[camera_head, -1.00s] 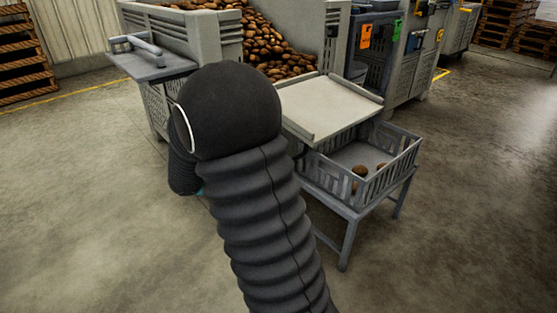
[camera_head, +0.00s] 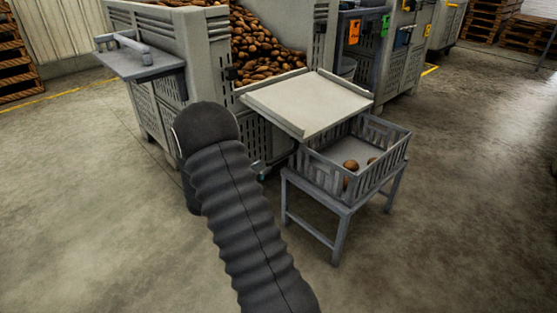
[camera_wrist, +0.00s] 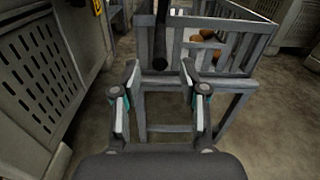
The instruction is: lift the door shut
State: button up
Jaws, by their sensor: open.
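The door appears to be the pale flat panel with raised side rims (camera_head: 308,104). It hangs open, sloping out from the front of the potato bin (camera_head: 205,60) over a grey slatted crate (camera_head: 372,180). My gripper (camera_head: 260,170) is low beside the bin, below and left of the panel, mostly hidden by my arm. In the wrist view my gripper (camera_wrist: 161,105) is open with nothing between its fingers. The crate (camera_wrist: 240,28) is ahead of it. A dark bar (camera_wrist: 162,35) crosses the crate's near side; I cannot tell what it belongs to.
The crate holds a few potatoes (camera_head: 351,165) and stands on a legged stand (camera_head: 338,235). A grey shelf with a bar handle (camera_head: 150,70) sticks out at the left. More machinery (camera_head: 405,70) stands behind right. The floor in front is clear.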

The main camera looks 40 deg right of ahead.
aim_at(278, 158)
jog(key=d, duration=0.8)
jog(key=shift+w+d, duration=0.1)
jog(key=shift+w, duration=0.25)
grip_shut()
